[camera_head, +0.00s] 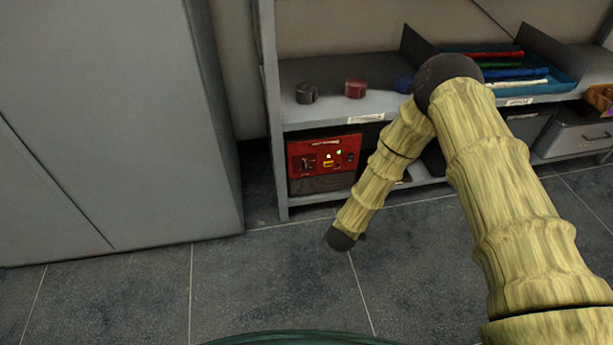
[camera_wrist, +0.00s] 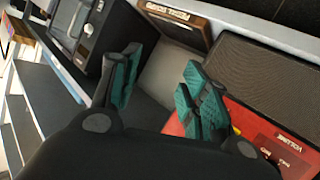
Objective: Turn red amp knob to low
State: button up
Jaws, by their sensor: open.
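The red amp (camera_head: 322,145) sits on the lower shelf in the head view. Its front carries a handle, small lit lights and dark controls, too small to tell apart. In the wrist view, part of a red amp panel (camera_wrist: 270,135) with a "VOLUME" label shows at the lower right, tilted. The knob itself cannot be made out there; a finger and my gripper's body cover part of the panel. My gripper (camera_wrist: 162,88) is open and empty, with its right teal finger in front of the panel's edge. The head view does not show the fingers; my arm crosses in front of the shelf.
A dark speaker grille (camera_wrist: 265,85) adjoins the red panel. Other dark devices stand beyond the fingers. A grey cabinet (camera_head: 110,110) stands left; floor in front is clear.

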jog(key=s+a+m+t+y+b, duration=0.1)
jog(key=a+t+y+b, duration=0.35)
jog(key=a, duration=0.75)
jog(key=m+y+b, duration=0.2)
jog(key=y+b, duration=0.2)
jog(key=y, duration=0.2)
send_near(306, 168)
jog(key=b+x, duration=0.4)
jog(key=x, duration=0.2)
jog(key=shift+w+f+b, duration=0.15)
jog(key=shift+w+b, duration=0.2)
jog(key=shift+w, duration=0.05)
jog(key=shift+w+a, duration=0.2)
jog(key=shift+w, duration=0.45)
grip_shut()
